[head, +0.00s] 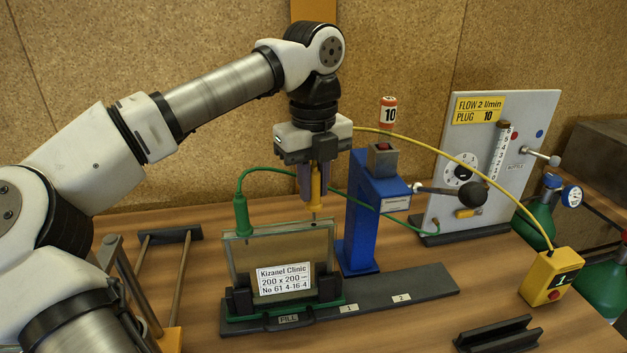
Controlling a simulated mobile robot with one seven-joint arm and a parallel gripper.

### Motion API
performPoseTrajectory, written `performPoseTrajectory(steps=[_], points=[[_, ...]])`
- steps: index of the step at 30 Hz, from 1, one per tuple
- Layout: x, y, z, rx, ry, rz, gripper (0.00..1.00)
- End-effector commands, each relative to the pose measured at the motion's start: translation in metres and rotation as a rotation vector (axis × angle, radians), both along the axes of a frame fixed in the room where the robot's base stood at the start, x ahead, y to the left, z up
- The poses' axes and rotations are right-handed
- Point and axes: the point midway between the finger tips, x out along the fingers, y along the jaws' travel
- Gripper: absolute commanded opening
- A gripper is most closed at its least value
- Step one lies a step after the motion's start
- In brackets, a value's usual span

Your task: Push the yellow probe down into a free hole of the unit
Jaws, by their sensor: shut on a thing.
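The yellow probe (316,187) hangs upright in my gripper (312,180), which is shut on it and points straight down. The unit (281,256) is a glass panel with a white label, standing in a dark holder. A green plug (241,216) with a green cable sits at the unit's top left corner. The probe is near the unit's top edge, right of its middle. Its thin tip seems to be at or just above that edge; I cannot tell whether it is in a hole. The holes are too small to make out.
A blue stand (371,215) rises close behind and right of the unit. A yellow cable (450,158) runs from the gripper area to a yellow meter box (551,275). A flow panel (487,150) stands at back right. A dark block (497,334) lies in front.

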Motion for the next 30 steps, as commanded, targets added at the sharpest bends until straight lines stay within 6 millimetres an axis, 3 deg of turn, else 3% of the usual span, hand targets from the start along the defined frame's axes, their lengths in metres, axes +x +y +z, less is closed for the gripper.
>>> performPoseTrajectory(steps=[30], points=[[0.0, 0.0, -0.026, 0.0, -0.001, 0.0, 0.0]])
